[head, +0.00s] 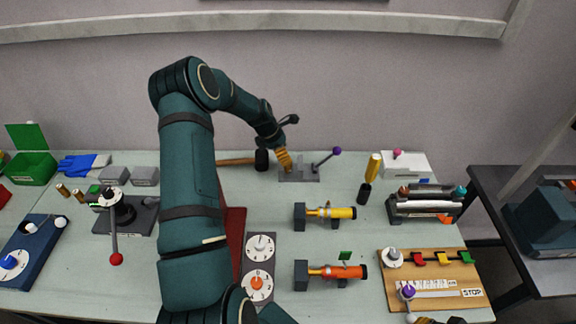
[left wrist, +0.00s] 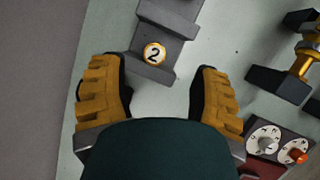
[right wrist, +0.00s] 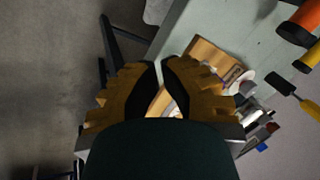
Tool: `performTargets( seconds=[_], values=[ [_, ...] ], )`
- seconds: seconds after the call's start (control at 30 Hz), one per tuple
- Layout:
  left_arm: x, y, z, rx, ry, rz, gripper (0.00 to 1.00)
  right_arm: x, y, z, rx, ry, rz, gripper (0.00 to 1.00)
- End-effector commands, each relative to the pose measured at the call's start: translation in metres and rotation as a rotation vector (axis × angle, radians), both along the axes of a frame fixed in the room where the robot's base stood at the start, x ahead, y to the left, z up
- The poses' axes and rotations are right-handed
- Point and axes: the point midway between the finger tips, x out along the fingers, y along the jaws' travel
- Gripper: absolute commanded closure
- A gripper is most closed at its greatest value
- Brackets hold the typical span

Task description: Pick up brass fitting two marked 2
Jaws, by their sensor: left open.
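Brass fitting two shows in the left wrist view as a round brass cap (left wrist: 154,53) with a white face marked 2. It sits in a grey stepped holder (left wrist: 160,72). My left gripper (left wrist: 160,92) is open and empty, its fingers spread on either side below the fitting in that view. In the head view the left gripper (head: 285,160) is at the left end of the grey holder (head: 300,176) and hides the fitting. My right gripper (right wrist: 164,75) has its fingertips close together near the front right of the bench, with nothing visible between them.
A lever with a purple knob (head: 337,151) rises right of the holder. A hammer (head: 237,162) lies left of it. Yellow (head: 340,212) and orange (head: 350,272) pump tubes lie in front. A wooden board (head: 390,290) with coloured clips is at front right.

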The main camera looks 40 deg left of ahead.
Motion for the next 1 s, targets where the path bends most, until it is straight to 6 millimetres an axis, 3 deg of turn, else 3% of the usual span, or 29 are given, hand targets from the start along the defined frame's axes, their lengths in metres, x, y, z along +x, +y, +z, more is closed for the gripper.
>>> performTargets(
  seconds=[0.3, 0.63, 0.67, 0.8, 0.83, 1.0],
  values=[
    [0.015, -0.003, -0.038, -0.002, 0.001, -0.002, 0.38, 0.000, 0.000, 0.005, 0.000, 0.000, 0.001, 1.00],
    [0.017, -0.004, -0.043, -0.001, 0.001, 0.000, 0.38, 0.000, 0.000, 0.005, 0.000, 0.001, 0.001, 1.00],
    [0.017, -0.004, -0.043, -0.001, 0.001, 0.000, 0.43, 0.000, 0.000, 0.005, 0.000, 0.001, 0.001, 1.00],
    [0.017, -0.004, -0.043, -0.001, 0.001, 0.000, 0.92, 0.000, 0.000, 0.005, 0.000, 0.001, 0.001, 1.00],
    [0.017, -0.004, -0.043, -0.001, 0.001, 0.000, 1.00, 0.000, 0.000, 0.005, 0.000, 0.001, 0.001, 1.00],
    [0.017, -0.004, -0.043, -0.001, 0.001, 0.000, 1.00, 0.000, 0.000, 0.005, 0.000, 0.001, 0.001, 1.00]
  ],
)
